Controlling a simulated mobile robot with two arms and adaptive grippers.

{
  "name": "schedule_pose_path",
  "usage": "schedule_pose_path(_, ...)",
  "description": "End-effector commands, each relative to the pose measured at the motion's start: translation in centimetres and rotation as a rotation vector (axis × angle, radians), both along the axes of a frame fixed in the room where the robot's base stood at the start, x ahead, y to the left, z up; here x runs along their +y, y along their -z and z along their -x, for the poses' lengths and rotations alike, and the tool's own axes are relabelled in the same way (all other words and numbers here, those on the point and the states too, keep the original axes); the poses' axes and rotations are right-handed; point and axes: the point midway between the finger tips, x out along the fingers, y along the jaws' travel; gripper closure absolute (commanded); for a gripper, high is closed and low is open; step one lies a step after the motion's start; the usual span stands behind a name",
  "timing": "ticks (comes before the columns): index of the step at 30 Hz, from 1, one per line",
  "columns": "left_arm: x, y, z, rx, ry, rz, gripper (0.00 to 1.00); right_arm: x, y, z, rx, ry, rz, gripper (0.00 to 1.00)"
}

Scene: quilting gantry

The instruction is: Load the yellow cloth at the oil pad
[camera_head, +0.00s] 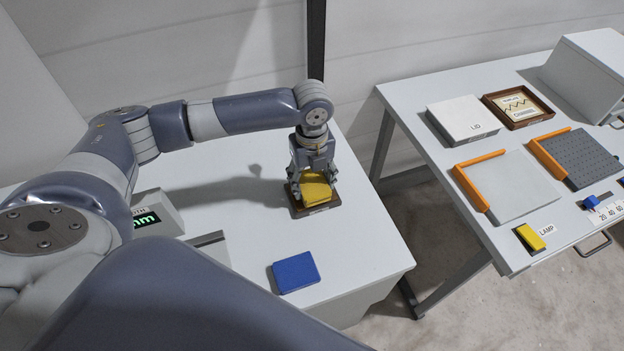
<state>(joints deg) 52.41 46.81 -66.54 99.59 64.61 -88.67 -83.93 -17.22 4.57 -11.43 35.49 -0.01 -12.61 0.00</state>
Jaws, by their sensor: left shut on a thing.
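The yellow cloth (318,194) is a small folded-looking block. It is at a dark brown, shallow square pad or tray (318,210) near the right side of the left table; a small label on its front edge is too small to read. My left gripper (313,174) points down from above and is shut on the yellow cloth. The fingers hide the cloth's back part. I cannot tell whether the cloth presses on the pad or hangs just over it. My right gripper is not in view.
A blue square block or cloth (295,272) lies near the left table's front edge. A green-digit display box (158,214) stands left. Across a floor gap, the right table holds a white lid (464,119), orange-edged plates (510,184), a blue slider (592,202) and a yellow lamp switch (530,237).

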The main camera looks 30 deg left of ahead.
Motion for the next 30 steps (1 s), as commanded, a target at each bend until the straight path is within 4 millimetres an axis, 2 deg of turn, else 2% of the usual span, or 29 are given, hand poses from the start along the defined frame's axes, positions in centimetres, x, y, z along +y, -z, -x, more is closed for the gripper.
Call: schedule_pose_path(30,-0.02,0.49,0.03,0.001,0.000,0.000,0.61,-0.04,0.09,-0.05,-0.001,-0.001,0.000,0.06)
